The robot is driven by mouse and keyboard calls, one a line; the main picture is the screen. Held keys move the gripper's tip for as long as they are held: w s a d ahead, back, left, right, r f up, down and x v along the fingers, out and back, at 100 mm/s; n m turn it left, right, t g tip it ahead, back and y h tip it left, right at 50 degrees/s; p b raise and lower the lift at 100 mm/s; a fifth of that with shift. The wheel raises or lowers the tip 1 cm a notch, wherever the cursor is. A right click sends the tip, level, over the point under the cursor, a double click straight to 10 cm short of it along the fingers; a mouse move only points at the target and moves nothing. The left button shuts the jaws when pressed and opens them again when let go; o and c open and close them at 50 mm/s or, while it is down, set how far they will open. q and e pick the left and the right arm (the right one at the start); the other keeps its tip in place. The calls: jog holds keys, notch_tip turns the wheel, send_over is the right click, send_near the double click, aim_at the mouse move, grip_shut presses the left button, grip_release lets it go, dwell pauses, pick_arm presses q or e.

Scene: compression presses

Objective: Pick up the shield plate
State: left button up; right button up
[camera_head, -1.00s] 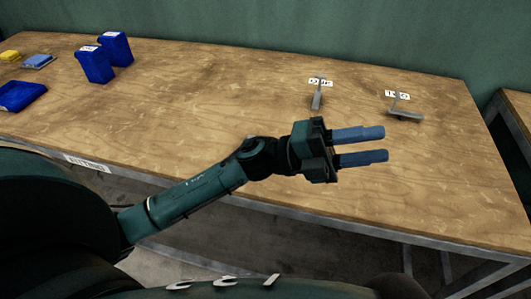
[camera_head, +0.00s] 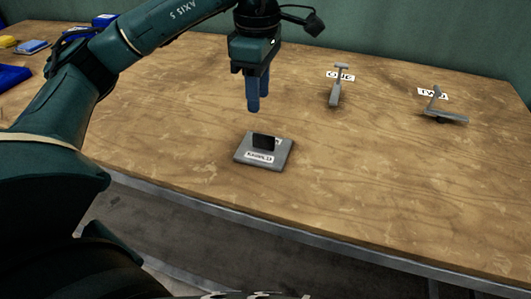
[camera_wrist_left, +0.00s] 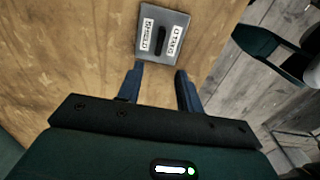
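The shield plate (camera_head: 283,157) is a flat grey square with a black upright handle (camera_head: 264,141) and white labels. It lies on the wooden table near the front edge. It also shows in the left wrist view (camera_wrist_left: 177,50), with the handle in its middle. My left gripper (camera_head: 258,106) hangs above and slightly behind the plate in the head view, fingers pointing down. In the left wrist view its two blue fingers (camera_wrist_left: 158,71) are apart with nothing between them, and the plate lies just beyond the tips. My right gripper is not in view.
Two grey metal pieces (camera_head: 336,95) (camera_head: 446,117) stand by white labels at the right of the table. Blue bins (camera_head: 12,76) and a small yellow item (camera_head: 8,41) are at the far left. The table around the plate is clear.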

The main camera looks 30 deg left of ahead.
pick_arm(q)
send_over(264, 136)
jog(key=f, duration=0.5)
jog(key=shift+s+a+f, duration=0.25)
jog(key=shift+a, duration=0.15)
jog(key=f, duration=0.5)
jog(key=shift+w+d+f, duration=0.25)
jog(key=shift+d+f, duration=0.05)
grip_shut()
jog(key=shift+r, duration=0.1)
